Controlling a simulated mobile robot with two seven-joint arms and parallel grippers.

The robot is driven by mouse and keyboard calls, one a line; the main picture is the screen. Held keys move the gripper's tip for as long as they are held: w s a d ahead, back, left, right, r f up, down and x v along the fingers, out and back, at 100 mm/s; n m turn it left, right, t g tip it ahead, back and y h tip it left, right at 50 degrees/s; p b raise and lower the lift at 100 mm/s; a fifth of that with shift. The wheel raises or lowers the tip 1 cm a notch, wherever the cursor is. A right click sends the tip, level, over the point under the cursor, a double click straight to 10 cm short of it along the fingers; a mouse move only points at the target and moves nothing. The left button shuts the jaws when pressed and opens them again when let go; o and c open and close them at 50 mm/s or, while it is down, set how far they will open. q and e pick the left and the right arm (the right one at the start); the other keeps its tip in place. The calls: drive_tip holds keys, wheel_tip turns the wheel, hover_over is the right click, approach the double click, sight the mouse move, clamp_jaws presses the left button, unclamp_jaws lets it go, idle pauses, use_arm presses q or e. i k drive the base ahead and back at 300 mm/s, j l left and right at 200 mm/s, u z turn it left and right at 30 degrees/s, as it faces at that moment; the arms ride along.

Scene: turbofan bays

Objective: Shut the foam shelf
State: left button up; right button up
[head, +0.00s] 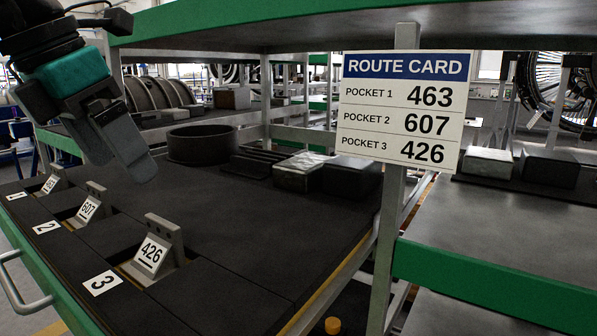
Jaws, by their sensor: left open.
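The foam shelf (240,225) is a dark foam-topped drawer with a green front edge. It stands out from the rack, with a metal handle (14,290) on its front at the lower left. Three metal brackets sit in its numbered pockets: one at label 1 with a partly readable tag (50,184), one tagged 607 (88,209) at label 2, and one tagged 426 (151,254) at label 3. My left gripper (135,172) hangs above the foam behind the brackets, apart from them. It looks empty. My right gripper is out of view.
A route card (404,108) on a rack post lists 463, 607 and 426 for pockets 1 to 3. A dark ring (201,145) and blocks (302,172) stand at the back. A green upper shelf edge (200,20) overhangs. Another green-edged shelf (490,285) is at right.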

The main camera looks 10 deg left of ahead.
sight(271, 240)
drive_tip(key=k, duration=1)
